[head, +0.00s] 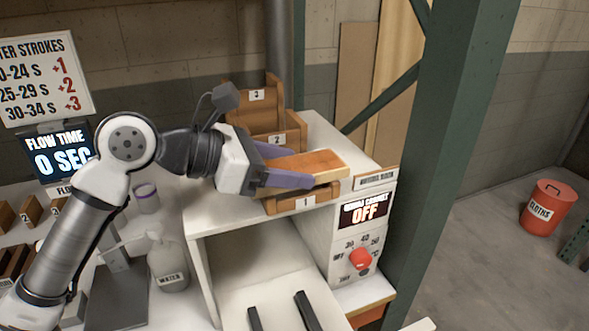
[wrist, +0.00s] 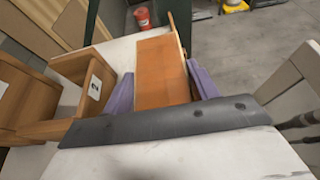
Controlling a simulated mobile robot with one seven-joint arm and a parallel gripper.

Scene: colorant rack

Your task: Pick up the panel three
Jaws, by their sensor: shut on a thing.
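My gripper (head: 299,167) has its purple fingers shut on a flat orange-brown wooden panel (head: 318,162). The panel lies roughly level, above the wooden holder labelled 1 (head: 303,203); I cannot tell whether they touch. In the wrist view, the panel (wrist: 163,72) sits between the two fingers of my gripper (wrist: 162,88). No number shows on the panel's visible face. Wooden holders labelled 2 (head: 276,139) and 3 (head: 257,95) stand behind on the white cabinet top. The holder labelled 2 (wrist: 95,88) also shows at left in the wrist view.
The white cabinet (head: 335,125) carries an "OFF" display (head: 364,211) and a red knob (head: 361,259). A green post (head: 440,150) rises close at its right. A water bottle (head: 167,263) stands left, below my arm. A red cloths bin (head: 549,208) stands on the floor.

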